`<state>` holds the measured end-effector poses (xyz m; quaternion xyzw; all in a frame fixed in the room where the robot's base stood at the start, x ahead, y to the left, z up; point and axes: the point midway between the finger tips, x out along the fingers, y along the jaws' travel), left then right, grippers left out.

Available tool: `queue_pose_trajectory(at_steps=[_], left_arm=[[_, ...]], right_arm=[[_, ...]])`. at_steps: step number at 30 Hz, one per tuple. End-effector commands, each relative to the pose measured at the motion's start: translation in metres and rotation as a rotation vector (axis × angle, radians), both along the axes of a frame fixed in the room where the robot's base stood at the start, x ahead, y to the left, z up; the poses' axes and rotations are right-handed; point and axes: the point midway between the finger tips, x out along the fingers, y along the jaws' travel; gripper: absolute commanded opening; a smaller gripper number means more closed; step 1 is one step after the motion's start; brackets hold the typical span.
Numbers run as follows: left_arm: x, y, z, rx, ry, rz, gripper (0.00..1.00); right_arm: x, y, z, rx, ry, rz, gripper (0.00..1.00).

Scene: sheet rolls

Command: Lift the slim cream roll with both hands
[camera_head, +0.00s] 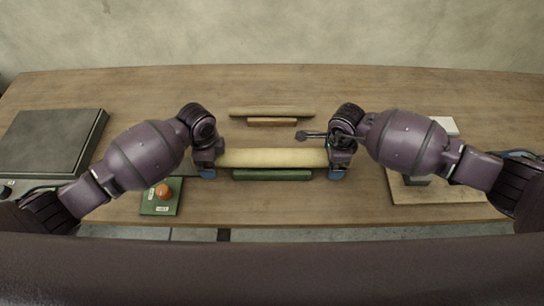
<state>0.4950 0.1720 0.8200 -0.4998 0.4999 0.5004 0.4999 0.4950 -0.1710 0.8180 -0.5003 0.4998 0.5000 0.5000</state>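A long cream roll (272,157) lies crosswise in the middle of the table, in front of a second, slimmer tan roll (271,112). A green support (272,175) shows just below the cream roll's near side; I cannot tell whether the two touch. My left gripper (208,165) is at the cream roll's left end and my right gripper (339,167) is at its right end. Both point down, and they hide the roll's ends. Their fingers are mostly hidden, so I cannot tell whether they are closed on it.
The tan roll sits over a wooden block (272,122). A dark flat slab (52,142) is at the left. A green box with an orange knob (163,190) is near the front edge. A wooden board (425,192) lies under my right arm. The table's back is clear.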

Motion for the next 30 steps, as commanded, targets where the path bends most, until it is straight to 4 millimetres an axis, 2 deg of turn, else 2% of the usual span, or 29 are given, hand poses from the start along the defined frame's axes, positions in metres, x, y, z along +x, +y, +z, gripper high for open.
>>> queue_pose_trajectory(at_steps=[8, 26, 30], left_arm=[[0.0000, -0.0001, -0.0005, 0.000, 0.000, 0.000, 0.93], [0.0001, -0.0001, -0.0001, 0.000, 0.000, 0.000, 0.01], [0.0001, -0.0001, 0.0000, 0.000, 0.000, 0.000, 0.00]], right_arm=[[-0.0002, -0.0001, -0.0006, 0.000, 0.000, 0.000, 0.93], [-0.0001, -0.0002, -0.0004, 0.000, 0.000, -0.001, 0.01], [0.0000, -0.0003, -0.0003, 0.000, 0.000, -0.001, 0.00]])
